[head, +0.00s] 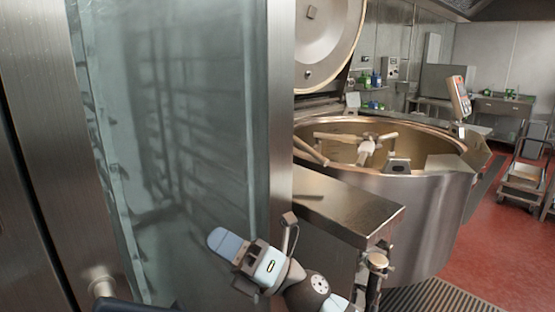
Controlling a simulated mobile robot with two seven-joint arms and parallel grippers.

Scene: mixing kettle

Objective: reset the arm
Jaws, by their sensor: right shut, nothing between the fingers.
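My right gripper (229,244) is at the bottom centre of the head view, at the end of my white and dark right arm. It points up and to the left, in front of the glass panel. Its fingers are shut and nothing shows between them. My left gripper is not in view. The large steel mixing kettle (430,215) stands to the right, apart from the gripper. Its lid (325,35) is raised, and the mixing arm (367,150) shows inside the bowl.
A tall steel cabinet with a glass panel (190,110) fills the left side close by. A steel ledge (345,208) juts out between it and the kettle. A cart (522,182) stands at the far right. Red floor (500,240) is clear at right, beside a floor grate (440,298).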

